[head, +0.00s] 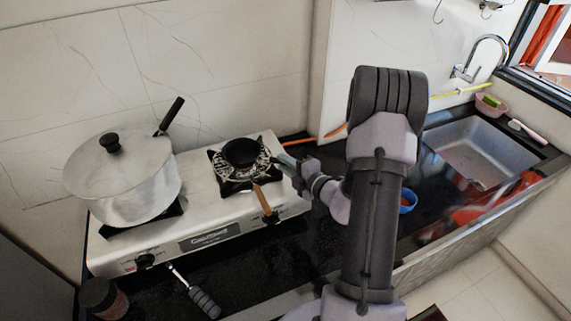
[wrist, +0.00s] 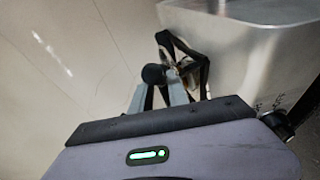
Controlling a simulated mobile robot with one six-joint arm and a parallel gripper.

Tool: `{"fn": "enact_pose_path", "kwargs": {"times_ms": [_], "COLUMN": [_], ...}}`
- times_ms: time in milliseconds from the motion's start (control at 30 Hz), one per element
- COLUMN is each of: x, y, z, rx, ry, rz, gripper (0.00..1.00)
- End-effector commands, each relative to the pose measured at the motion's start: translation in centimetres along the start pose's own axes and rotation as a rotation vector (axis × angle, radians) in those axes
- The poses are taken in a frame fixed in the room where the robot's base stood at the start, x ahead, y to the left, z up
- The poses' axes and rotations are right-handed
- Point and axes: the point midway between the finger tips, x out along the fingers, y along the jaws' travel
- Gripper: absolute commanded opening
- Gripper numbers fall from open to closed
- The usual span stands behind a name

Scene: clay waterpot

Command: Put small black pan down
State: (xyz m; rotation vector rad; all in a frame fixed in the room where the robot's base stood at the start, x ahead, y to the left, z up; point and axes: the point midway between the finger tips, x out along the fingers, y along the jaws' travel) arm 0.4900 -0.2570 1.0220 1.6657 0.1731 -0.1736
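The small black pan (head: 240,152) sits on the right burner of the white stove (head: 215,205) in the head view. A brown wooden handle (head: 262,198) extends from the burner toward the stove's front; its join to the pan is not clear. My gripper (head: 284,160) is just right of the burner, apart from the pan. In the wrist view, the two fingers of my gripper (wrist: 158,88) are spread with a gap. A dark rounded thing (wrist: 153,74), probably the pan, shows beyond the fingertips. Nothing appears held.
A blue bowl (head: 408,200) and a sink (head: 475,150) are to the right. A tiled wall (head: 220,60) stands behind.

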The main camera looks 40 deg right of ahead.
Motion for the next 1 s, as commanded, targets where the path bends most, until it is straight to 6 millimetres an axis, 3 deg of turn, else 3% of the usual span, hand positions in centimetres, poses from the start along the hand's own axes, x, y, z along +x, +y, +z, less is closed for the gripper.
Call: {"fn": "enact_pose_path", "kwargs": {"times_ms": [100, 467, 800, 1000], "x": [0.0, -0.5, -8.4, -11.5], "y": [0.1, 0.4, 0.5, 0.4], "z": [0.0, 0.0, 0.1, 0.1], "rx": [0.0, -0.001, 0.002, 0.001], "ry": [0.0, -0.001, -0.005, -0.003], "rz": [0.0, 0.0, 0.0, 0.001], "gripper": [0.4, 0.4, 0.4, 0.4]}}
